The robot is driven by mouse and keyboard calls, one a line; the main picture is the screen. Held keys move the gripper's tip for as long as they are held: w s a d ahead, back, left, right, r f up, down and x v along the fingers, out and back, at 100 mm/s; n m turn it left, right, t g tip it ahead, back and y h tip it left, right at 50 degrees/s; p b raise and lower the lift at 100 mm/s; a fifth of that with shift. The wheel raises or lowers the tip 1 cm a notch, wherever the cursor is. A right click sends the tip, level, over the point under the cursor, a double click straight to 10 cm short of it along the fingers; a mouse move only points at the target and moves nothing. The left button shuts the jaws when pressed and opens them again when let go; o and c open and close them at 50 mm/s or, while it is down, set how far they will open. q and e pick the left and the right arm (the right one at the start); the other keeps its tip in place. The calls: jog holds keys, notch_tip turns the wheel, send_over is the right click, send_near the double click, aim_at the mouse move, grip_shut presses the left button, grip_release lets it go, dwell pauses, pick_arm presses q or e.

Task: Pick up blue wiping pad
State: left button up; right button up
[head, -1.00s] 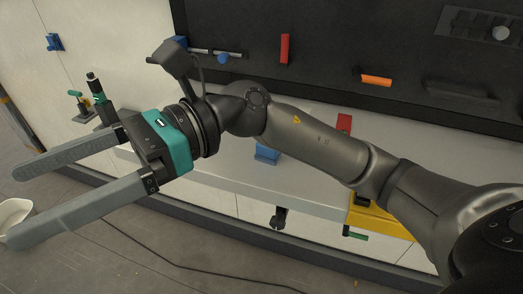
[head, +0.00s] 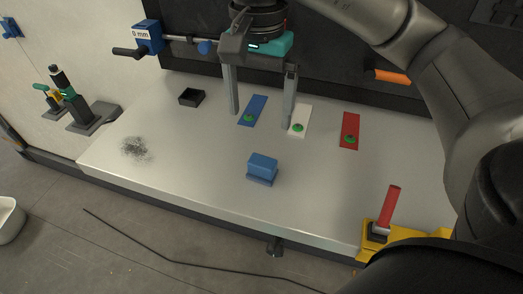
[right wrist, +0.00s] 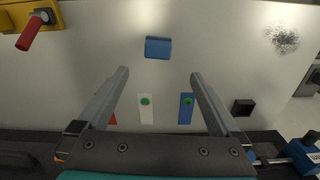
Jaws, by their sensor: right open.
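The blue wiping pad (head: 262,167) is a small blue block with a wider base, lying on the pale worktop (head: 200,172) near its middle front. It also shows in the right wrist view (right wrist: 158,47), beyond the fingertips and between their lines. My right gripper (head: 261,120) is open and empty, pointing down above the back of the worktop, behind the pad and apart from it. In the right wrist view its two fingers (right wrist: 158,75) are spread wide. My left gripper is not in view.
Blue (head: 253,110), white (head: 300,121) and red (head: 349,131) strips with green dots lie behind the pad. A black open box (head: 191,97) and a dark speckled patch (head: 136,148) are at left. A yellow fixture with a red handle (head: 390,208) is at front right.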

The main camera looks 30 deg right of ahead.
send_near(263, 161)
jog(key=shift+s+a+f+b, duration=0.15)
jog(key=shift+a+f+b, duration=0.05)
jog(key=shift+a+b, duration=0.2)
notch_tip(263, 161, down, 5)
jog(key=shift+f, duration=0.1)
jog(key=shift+d+f, duration=0.1)
jog(key=shift+f, duration=0.55)
jog(key=f, duration=0.1)
jog(key=f+p, duration=0.1)
jog(key=f, duration=0.1)
jog(key=shift+d, duration=0.3)
jog(key=shift+w+f, duration=0.2)
jog(key=shift+f, duration=0.5)
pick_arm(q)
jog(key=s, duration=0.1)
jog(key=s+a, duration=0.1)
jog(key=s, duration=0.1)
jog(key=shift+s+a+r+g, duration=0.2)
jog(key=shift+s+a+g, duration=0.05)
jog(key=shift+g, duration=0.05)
pick_arm(e)
jog(key=shift+c, duration=0.2)
jog(key=c, duration=1.3)
